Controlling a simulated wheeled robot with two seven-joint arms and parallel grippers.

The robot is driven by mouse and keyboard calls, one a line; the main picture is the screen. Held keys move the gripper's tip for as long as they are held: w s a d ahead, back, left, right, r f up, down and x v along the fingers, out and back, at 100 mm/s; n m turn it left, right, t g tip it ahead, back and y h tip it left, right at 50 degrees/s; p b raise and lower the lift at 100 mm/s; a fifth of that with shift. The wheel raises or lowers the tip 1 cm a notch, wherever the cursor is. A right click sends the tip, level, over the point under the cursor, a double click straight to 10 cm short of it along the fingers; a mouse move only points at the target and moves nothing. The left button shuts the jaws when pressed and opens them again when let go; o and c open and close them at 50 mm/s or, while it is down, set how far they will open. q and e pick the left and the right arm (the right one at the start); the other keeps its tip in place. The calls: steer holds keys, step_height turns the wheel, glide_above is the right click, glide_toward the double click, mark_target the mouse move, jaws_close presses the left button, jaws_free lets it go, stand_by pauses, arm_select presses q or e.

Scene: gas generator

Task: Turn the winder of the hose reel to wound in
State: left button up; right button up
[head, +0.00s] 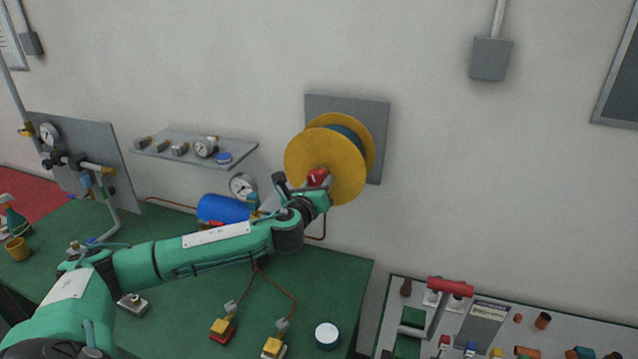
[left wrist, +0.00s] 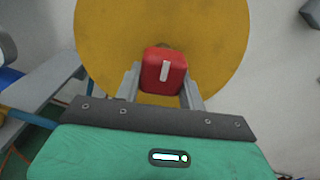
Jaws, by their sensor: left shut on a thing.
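The hose reel (head: 308,150) is a yellow double-disc drum on a grey wall plate, with dark blue hose between the discs. Its front disc fills the upper part of the left wrist view (left wrist: 112,40). The winder is a red block with a white mark (left wrist: 163,72) on the front of the disc; it also shows as a red knob in the head view (head: 317,177). My left gripper (left wrist: 164,78) is shut on the winder, one finger on each side of it. In the head view my left gripper (head: 312,188) partly covers the winder. My right gripper is not in view.
A wall shelf with gauges and fittings (head: 225,142) is left of the reel. A tool panel with a red-handled item (head: 450,287) is at lower right.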

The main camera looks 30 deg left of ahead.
arm_select(q)
steer(key=shift+s+a+f+m, duration=0.1)
steer(key=shift+m, duration=0.75)
steer(key=shift+a+f+m, duration=0.1)
steer(key=shift+m, duration=1.05)
steer(key=o, duration=1)
steer(key=shift+r, duration=0.1)
steer(key=shift+s, duration=0.1)
steer(key=shift+s+b, duration=0.25)
steer(key=shift+b, duration=0.05)
steer(key=b+v, duration=0.6)
steer(key=v, duration=0.7)
